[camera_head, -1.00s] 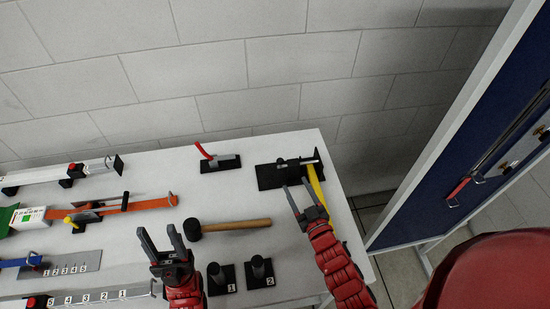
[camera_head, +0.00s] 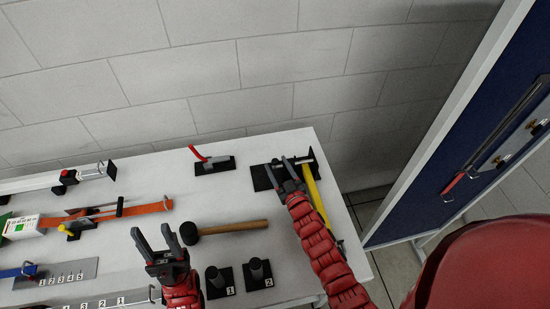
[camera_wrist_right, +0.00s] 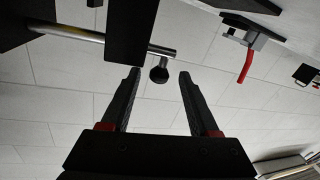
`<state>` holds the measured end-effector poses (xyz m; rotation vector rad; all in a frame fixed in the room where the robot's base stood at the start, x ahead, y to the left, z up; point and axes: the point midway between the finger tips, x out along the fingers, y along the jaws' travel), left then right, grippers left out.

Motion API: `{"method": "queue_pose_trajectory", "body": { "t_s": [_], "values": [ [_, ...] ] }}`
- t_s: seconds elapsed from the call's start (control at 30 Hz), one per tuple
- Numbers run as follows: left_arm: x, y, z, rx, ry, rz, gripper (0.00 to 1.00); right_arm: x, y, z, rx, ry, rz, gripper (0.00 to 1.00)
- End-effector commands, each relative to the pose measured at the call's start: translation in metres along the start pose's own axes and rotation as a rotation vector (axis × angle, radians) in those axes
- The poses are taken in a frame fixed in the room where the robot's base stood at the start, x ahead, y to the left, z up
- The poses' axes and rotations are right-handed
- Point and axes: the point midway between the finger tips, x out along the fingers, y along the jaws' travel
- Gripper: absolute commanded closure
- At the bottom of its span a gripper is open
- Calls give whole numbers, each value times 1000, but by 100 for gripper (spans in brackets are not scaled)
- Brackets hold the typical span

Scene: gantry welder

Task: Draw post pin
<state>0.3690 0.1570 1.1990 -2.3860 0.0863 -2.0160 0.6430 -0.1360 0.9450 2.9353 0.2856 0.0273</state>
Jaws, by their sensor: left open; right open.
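The post pin shows in the right wrist view as a silver rod (camera_wrist_right: 70,34) passing through black blocks, with a dark ball knob (camera_wrist_right: 159,74) at its end. The knob appears between the fingertips of my right gripper (camera_wrist_right: 159,75), which is open; whether it lies within their depth I cannot tell. In the head view this gripper (camera_head: 280,163) is over the black fixture (camera_head: 262,179) at the table's back right, partly hiding it. A bit of silver rod (camera_head: 303,160) shows beside the fingers. My left gripper (camera_head: 152,231) is open and empty above the table, left of the mallet.
A mallet (camera_head: 235,226) lies on the white table (camera_head: 225,190). A yellow bar (camera_head: 314,190) runs beside my right gripper. A red-handled clamp (camera_head: 212,165) stands at the back. Black posts (camera_head: 257,269) numbered 1 and 2 stand in front. A blue panel (camera_head: 440,150) is to the right.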

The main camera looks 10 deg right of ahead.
Motion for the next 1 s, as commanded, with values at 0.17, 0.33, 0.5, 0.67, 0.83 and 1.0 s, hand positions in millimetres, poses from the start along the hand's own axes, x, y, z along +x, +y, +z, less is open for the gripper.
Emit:
{"method": "queue_pose_trajectory", "body": {
  "t_s": [0.17, 0.33, 0.5, 0.67, 0.83, 1.0],
  "values": [
    [8, 0, -1, 0, 0, 0, 50, 18, 1, 0, 1, -3, 3, 39],
    [9, 0, -2, 0, 0, 0, 50, 24, 0, 0, 0, -2, 1, 39],
    [8, 0, -2, 0, 0, 0, 50, 24, 0, 1, 0, -1, 1, 39],
    [8, 0, -1, 0, 0, 0, 50, 24, 0, 1, 0, -1, 1, 51],
    [8, 0, -1, 0, 0, 0, 50, 24, 0, 1, 0, -1, 1, 82],
    [8, 0, -2, 0, 0, 0, 50, 24, 0, 1, 0, -1, 1, 100]
  ]
}}
